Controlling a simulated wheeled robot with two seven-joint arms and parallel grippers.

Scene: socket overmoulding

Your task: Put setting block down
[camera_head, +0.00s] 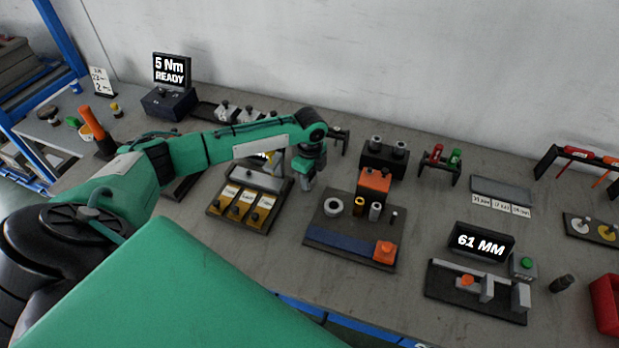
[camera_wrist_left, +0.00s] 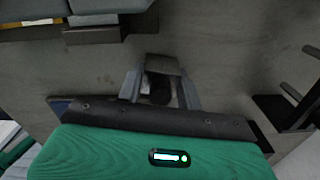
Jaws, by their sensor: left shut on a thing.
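My left arm reaches across the bench from the left in the head view, and its green hand points down between the tray of yellow bins and the dark fixture plate. In the left wrist view my left gripper (camera_wrist_left: 161,80) has its two grey fingers closed on a dark grey block (camera_wrist_left: 163,64), which I take to be the setting block. Below the block, between the fingers, is a dark rounded shape I cannot make out. The block cannot be made out in the head view. The grey bench top shows around the fingers; I cannot tell whether the block touches it. My right gripper is not in view.
The yellow bin tray (camera_head: 215,213) is left of the hand. The fixture plate (camera_head: 323,240) with rings and orange blocks is right of it. A black double-socket block (camera_head: 384,160) stands behind. The 61 MM display (camera_head: 481,242) and gauge are farther right. Bare bench lies between.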

